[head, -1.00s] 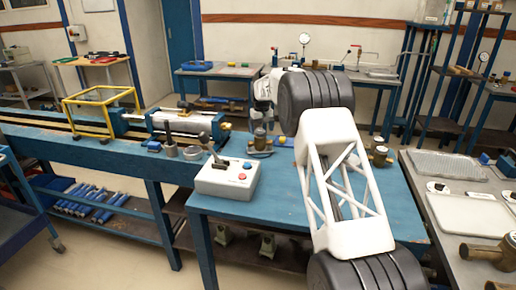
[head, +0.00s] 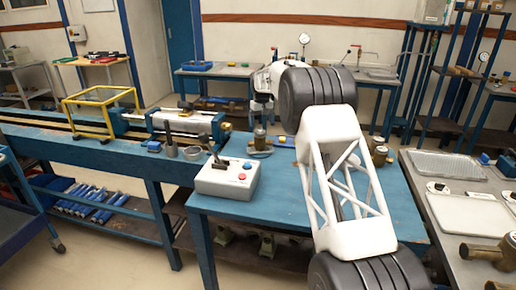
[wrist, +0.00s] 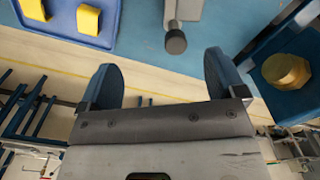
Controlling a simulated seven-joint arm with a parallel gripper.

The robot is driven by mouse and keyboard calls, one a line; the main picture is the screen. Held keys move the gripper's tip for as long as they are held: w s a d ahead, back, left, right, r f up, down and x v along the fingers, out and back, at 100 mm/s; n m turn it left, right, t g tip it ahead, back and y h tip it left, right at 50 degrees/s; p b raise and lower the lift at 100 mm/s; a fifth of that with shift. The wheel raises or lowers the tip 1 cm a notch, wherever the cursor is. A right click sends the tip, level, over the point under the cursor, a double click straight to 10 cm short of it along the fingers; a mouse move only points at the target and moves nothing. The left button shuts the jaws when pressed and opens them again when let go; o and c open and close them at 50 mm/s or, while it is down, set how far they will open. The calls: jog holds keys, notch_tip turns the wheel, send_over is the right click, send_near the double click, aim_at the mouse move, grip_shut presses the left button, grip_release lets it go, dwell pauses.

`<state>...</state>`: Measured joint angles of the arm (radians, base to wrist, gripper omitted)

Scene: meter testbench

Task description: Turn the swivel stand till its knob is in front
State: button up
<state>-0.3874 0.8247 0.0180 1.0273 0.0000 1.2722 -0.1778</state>
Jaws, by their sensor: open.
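In the wrist view a grey metal piece with a dark round knob (wrist: 175,41) reaches in from the top edge; it looks like part of the swivel stand (wrist: 187,9), most of which is out of frame. My gripper (wrist: 162,75) is open and empty. Its two blue fingers stand wide apart, and the knob lies between and beyond them in the picture, apart from both.
A blue tray (wrist: 115,38) with yellow blocks (wrist: 88,19) lies at upper left in the wrist view. A brass cylinder (wrist: 286,71) is at right.

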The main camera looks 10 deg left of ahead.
jog(key=shift+r, duration=0.75)
jog(key=shift+a+r, duration=0.1)
jog(key=shift+r, duration=0.05)
jog(key=shift+s+a+r+m, duration=0.1)
jog(key=shift+a+r+m, duration=0.25)
jog(key=shift+m, duration=0.4)
jog(key=shift+s+a+r+m, duration=0.1)
jog(key=shift+a+r+m, duration=0.1)
jog(key=shift+r+m, duration=0.35)
jog(key=shift+s+a+r+m, duration=0.1)
jog(key=shift+a+r+m, duration=0.15)
jog(key=shift+m, duration=0.65)
jog(key=shift+f, duration=0.15)
jog(key=shift+f, duration=2.7)
jog(key=shift+f, duration=1.2)
jog(key=shift+c, duration=0.3)
